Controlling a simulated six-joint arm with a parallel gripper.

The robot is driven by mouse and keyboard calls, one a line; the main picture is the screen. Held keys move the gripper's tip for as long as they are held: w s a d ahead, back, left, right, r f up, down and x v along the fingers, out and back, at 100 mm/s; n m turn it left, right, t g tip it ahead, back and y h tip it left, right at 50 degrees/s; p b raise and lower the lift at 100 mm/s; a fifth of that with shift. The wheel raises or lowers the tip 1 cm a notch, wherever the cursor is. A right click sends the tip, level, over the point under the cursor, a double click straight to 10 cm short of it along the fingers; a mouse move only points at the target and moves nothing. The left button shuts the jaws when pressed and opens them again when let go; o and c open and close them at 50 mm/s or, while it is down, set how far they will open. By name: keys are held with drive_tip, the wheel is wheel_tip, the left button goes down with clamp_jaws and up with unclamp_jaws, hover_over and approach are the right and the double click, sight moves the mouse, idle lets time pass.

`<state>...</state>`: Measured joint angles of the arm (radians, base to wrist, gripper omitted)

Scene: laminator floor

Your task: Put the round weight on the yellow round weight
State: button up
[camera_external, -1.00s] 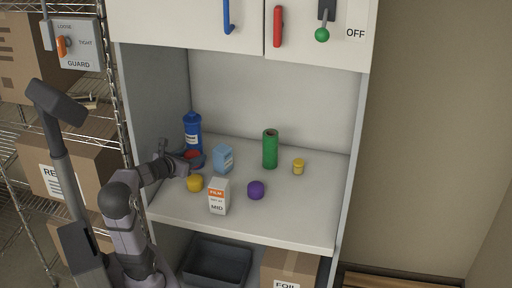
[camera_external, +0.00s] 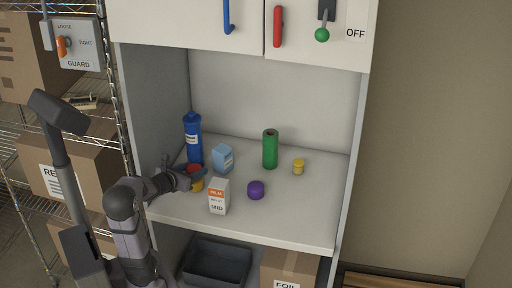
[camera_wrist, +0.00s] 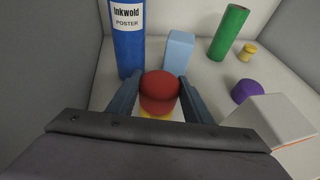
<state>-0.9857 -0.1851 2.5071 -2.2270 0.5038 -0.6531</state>
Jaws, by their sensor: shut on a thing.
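My gripper (camera_wrist: 157,95) is shut on a red round weight (camera_wrist: 159,88), with one finger on each side of it. The red weight also shows in the external view (camera_external: 193,168), partly covered by the gripper. The yellow round weight (camera_external: 197,185) is on the shelf surface just under my gripper and is partly hidden by it. In the wrist view only a yellow strip (camera_wrist: 155,115) shows below the red weight. The red weight is over the yellow one; I cannot tell whether they touch.
A white film carton (camera_external: 218,197) stands close at the right front. A blue poster tube (camera_external: 193,140) and a light blue carton (camera_external: 223,159) stand behind. A purple round weight (camera_external: 256,190), a green cylinder (camera_external: 270,150) and a small yellow jar (camera_external: 298,167) are farther right.

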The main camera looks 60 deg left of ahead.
drive_tip(key=shift+f+b, duration=0.15)
drive_tip(key=shift+b, duration=0.15)
drive_tip(key=o, duration=1.3)
drive_tip(key=shift+o, duration=0.2)
drive_tip(key=shift+r+p, duration=0.3)
drive_tip(key=shift+p, duration=0.15)
drive_tip(key=shift+s+d, duration=0.15)
drive_tip(key=shift+s, duration=0.1)
drive_tip(key=shift+s+d+r, duration=0.3)
drive_tip(key=shift+s+r, duration=0.2)
drive_tip(key=shift+s+d+r, duration=0.3)
drive_tip(key=shift+s+r, duration=0.15)
drive_tip(key=shift+s, duration=0.05)
wheel_tip(320, 180, up, 6)
drive_tip(key=p, duration=0.7)
hover_over(193, 167)
drive_tip(key=s+d, duration=0.2)
drive_tip(key=shift+s+a, duration=0.15)
drive_tip(key=shift+a, duration=0.05)
